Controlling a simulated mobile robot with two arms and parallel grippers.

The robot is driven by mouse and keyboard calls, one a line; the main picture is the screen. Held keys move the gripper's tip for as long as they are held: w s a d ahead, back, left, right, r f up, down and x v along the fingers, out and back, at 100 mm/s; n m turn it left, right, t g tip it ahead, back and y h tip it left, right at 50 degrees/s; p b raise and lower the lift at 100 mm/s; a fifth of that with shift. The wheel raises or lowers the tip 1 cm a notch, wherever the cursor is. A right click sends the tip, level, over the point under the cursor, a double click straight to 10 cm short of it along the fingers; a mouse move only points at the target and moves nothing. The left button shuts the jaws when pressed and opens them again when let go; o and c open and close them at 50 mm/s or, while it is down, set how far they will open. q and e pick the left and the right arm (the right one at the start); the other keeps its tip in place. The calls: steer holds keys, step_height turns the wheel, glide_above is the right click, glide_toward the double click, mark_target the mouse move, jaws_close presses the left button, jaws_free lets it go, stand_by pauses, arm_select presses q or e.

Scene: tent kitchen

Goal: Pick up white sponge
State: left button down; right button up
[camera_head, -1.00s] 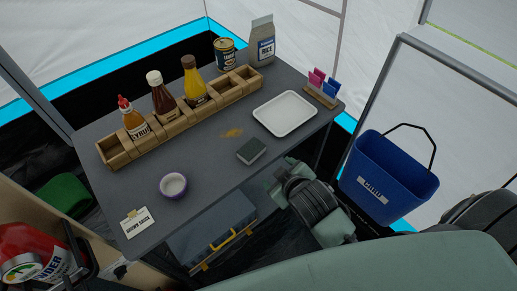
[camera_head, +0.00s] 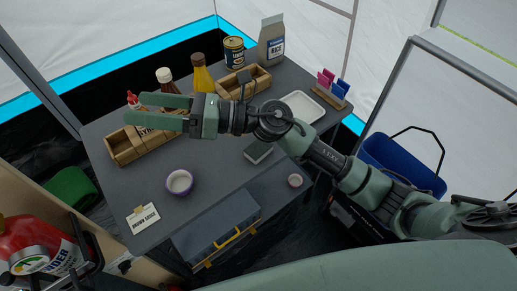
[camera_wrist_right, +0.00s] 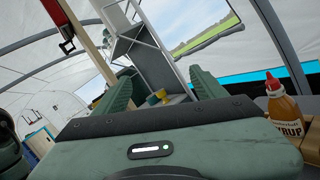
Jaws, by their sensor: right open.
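A small block with a dark top and a pale lower edge (camera_head: 258,152), which looks like the sponge, lies on the grey table (camera_head: 215,160) near its front edge. My right arm passes just above and right of it in the head view. My right gripper (camera_head: 134,108) is open and empty, pointing left over the wooden condiment rack, well left of the block. In the wrist view its two fingers (camera_wrist_right: 160,90) stand wide apart with nothing between them. The block cannot be made out in the wrist view. My left gripper is not in view.
The wooden rack (camera_head: 122,147) holds several bottles; a syrup bottle (camera_wrist_right: 283,112) is close right in the wrist view. A purple-rimmed bowl (camera_head: 180,183), white tray (camera_head: 302,107), can (camera_head: 234,53) and rice bag (camera_head: 272,42) surround the open table middle. A blue bin (camera_head: 400,158) stands right.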

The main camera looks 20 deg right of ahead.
step_height(320, 180, down, 5)
steer(key=s+n+g+h, duration=0.1)
steer(key=n+g+h, duration=0.1)
steer(key=n+g, duration=0.25)
steer(key=n+g+h, duration=0.2)
steer(key=n+h, duration=0.7)
steer(key=h, duration=0.7)
glide_above(259, 147)
steer(key=d, duration=0.1)
steer(key=f, duration=1.3)
steer(key=shift+w+d, duration=0.1)
steer(key=shift+w, duration=0.25)
steer(key=shift+d+f, duration=0.1)
steer(key=shift+f, duration=0.25)
steer(key=f, duration=0.2)
steer(key=f+p, duration=0.1)
steer(key=f, duration=0.1)
steer(key=a+f+p, duration=0.1)
steer(key=f, duration=0.1)
steer(key=shift+s+a+f, duration=0.1)
steer(key=shift+s, duration=0.25)
steer(key=shift+f, duration=0.3)
steer(key=c, duration=1.4)
